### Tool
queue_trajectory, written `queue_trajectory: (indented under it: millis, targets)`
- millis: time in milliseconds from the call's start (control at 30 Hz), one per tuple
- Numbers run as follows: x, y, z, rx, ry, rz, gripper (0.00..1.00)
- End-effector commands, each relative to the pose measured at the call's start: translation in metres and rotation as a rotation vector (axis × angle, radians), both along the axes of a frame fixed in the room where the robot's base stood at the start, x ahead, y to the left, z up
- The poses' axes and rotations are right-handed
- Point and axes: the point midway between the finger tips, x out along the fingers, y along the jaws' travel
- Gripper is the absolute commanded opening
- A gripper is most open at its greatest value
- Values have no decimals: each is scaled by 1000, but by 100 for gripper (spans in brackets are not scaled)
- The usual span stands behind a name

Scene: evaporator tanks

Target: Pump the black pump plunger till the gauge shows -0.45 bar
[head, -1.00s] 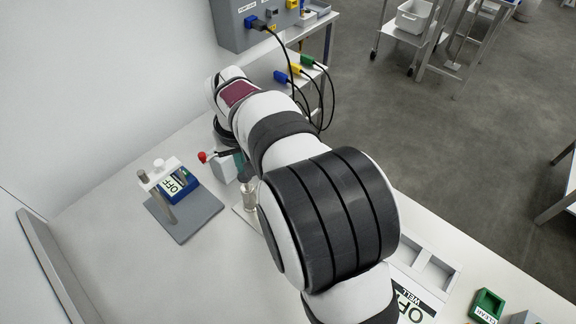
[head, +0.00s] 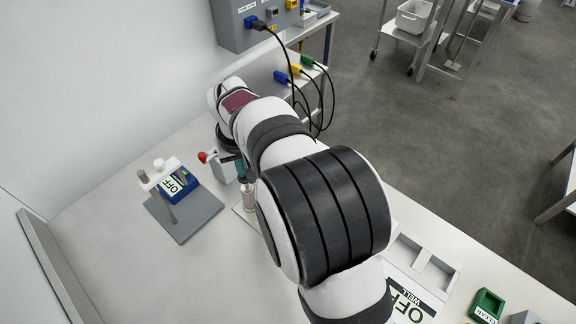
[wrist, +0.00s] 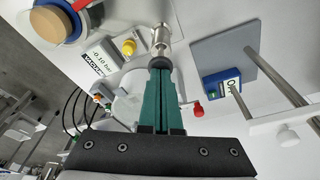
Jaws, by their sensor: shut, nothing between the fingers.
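The black pump plunger (wrist: 158,62) shows as a dark round knob on top of the metal pump cylinder (wrist: 160,35) in the wrist view. My gripper (wrist: 158,70), with green fingers, is shut and empty. Its fingertips are right at the knob and partly hide it; I cannot tell for sure whether they touch. The vacuum gauge (wrist: 103,58) reads -0.10 bar. In the head view the metal cylinder (head: 249,197) stands below my green fingers (head: 240,170), and my arm hides part of that area.
A yellow knob (wrist: 128,47) sits beside the gauge. A red knob (wrist: 197,110) is close to my fingers on the right. The bench front left is clear.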

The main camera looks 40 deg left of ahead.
Motion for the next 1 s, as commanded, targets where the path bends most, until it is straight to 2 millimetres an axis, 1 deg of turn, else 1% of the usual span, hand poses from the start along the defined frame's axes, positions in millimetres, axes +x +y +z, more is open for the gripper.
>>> queue_trajectory:
  millis: [700, 867, 1000]
  targets:
    - [-1, -1, -33, -3, 1, 0, 0]
    - [0, -1, -31, -2, 1, -1, 0]
    - [0, 0, -17, 1, 1, -1, 0]
